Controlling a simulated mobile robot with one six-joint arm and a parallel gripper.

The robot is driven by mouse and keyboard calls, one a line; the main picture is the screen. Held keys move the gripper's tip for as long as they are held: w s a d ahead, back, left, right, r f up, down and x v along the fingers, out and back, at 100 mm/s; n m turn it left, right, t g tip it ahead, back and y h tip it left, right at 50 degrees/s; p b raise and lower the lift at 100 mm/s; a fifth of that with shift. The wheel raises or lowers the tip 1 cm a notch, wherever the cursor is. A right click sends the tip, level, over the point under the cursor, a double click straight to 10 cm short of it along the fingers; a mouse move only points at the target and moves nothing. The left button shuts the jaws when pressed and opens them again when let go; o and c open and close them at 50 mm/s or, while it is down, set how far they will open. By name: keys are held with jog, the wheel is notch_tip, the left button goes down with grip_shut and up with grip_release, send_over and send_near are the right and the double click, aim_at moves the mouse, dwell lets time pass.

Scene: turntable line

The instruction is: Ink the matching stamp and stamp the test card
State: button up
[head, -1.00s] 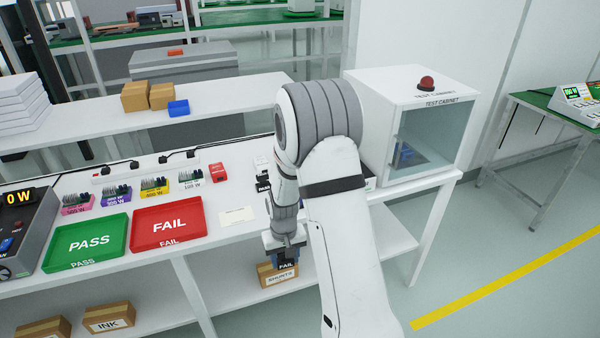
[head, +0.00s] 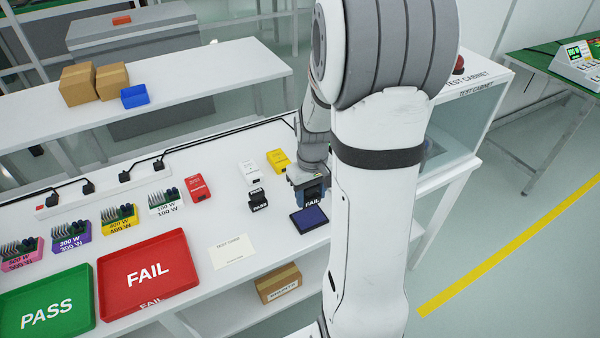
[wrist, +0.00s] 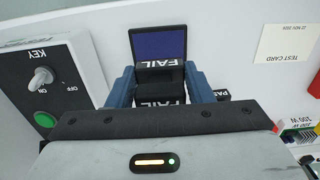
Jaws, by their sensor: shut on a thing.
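My gripper (head: 307,181) is shut on the black FAIL stamp (head: 314,201), at the back edge of the ink pad (head: 310,221). In the wrist view the stamp (wrist: 159,92) sits between the blue fingers (wrist: 160,88), and the dark blue pad (wrist: 158,43) lies just beyond it. I cannot tell whether the stamp touches the pad. The black PASS stamp (head: 258,202) stands to the left of the pad. The pale test card (head: 232,251) lies flat on the bench near its front edge; it also shows in the wrist view (wrist: 286,44).
Red FAIL tray (head: 148,299) and green PASS tray (head: 50,330) lie left of the card. White (head: 249,172) and yellow (head: 278,160) boxes stand behind the stamps. The test cabinet (head: 465,115) is at right. A key-switch panel (wrist: 45,85) is close to my gripper.

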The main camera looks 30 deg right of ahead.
aim_at(310, 218)
jog(key=shift+w+d, duration=0.1)
jog(key=shift+w, duration=0.1)
jog(key=shift+f+b, duration=2.3)
jog(key=shift+f, duration=0.55)
jog(key=shift+f+b, duration=0.45)
jog(key=shift+f, duration=0.15)
jog(key=shift+r, duration=0.1)
jog(key=shift+r+p, duration=2.7)
jog(key=shift+r, duration=0.8)
